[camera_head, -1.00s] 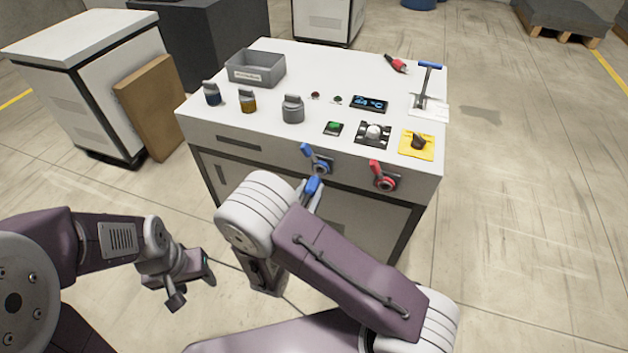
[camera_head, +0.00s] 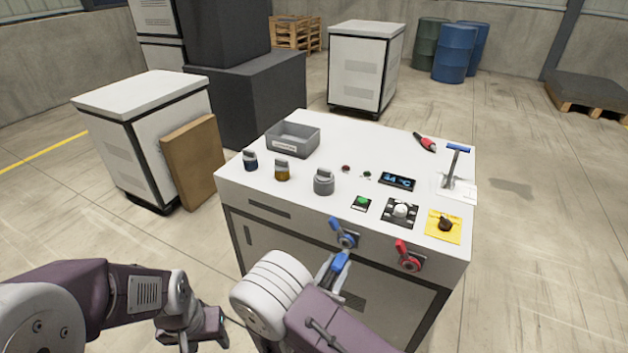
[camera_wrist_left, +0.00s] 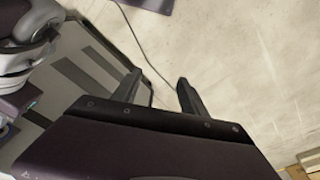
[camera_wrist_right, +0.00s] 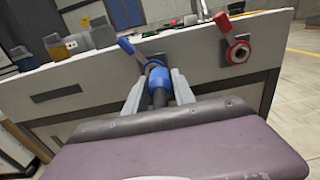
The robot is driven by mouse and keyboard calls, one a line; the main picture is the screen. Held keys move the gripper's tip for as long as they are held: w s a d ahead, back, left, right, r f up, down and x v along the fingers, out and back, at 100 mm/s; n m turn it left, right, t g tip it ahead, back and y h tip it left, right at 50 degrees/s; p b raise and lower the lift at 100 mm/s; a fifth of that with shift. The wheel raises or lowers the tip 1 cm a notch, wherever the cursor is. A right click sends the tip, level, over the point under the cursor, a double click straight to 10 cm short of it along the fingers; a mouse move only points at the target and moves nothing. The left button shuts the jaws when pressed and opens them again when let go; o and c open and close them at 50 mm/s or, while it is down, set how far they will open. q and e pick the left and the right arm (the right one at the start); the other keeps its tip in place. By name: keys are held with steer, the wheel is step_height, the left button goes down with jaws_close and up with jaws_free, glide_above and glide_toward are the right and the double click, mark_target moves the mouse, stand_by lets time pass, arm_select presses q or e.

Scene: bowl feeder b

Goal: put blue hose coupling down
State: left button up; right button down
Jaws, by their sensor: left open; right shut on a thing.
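My right gripper (camera_wrist_right: 157,88) is shut on the blue hose coupling (camera_wrist_right: 156,76), which has a dark hose end between the fingers. In the head view the coupling (camera_head: 341,261) shows just below and in front of the blue-handled valve (camera_head: 345,239) on the cabinet's front face. The blue valve (camera_wrist_right: 127,47) is close behind the coupling in the right wrist view; I cannot tell whether they touch. The red-handled valve (camera_head: 409,258) is to the right. My left gripper (camera_wrist_left: 158,90) is open and empty, low beside the cabinet, over the floor.
A red-handled tool (camera_head: 425,142) lies at the back. A cardboard panel (camera_head: 192,165) leans at left.

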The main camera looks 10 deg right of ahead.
arm_select(q)
step_height(320, 180, up, 7)
steer(key=p, duration=0.4)
steer(key=shift+r+p, duration=0.2)
steer(key=shift+p, duration=0.15)
arm_select(e)
steer(key=s+d+r+m+g+h, duration=0.1)
steer(key=s+d+m+g+h, duration=0.2)
steer(key=d, duration=0.3)
steer(key=shift+s+d+g+h, duration=0.2)
steer(key=shift+s+g+h, duration=0.2)
steer(key=shift+s, duration=0.5)
steer(key=shift+r, duration=0.1)
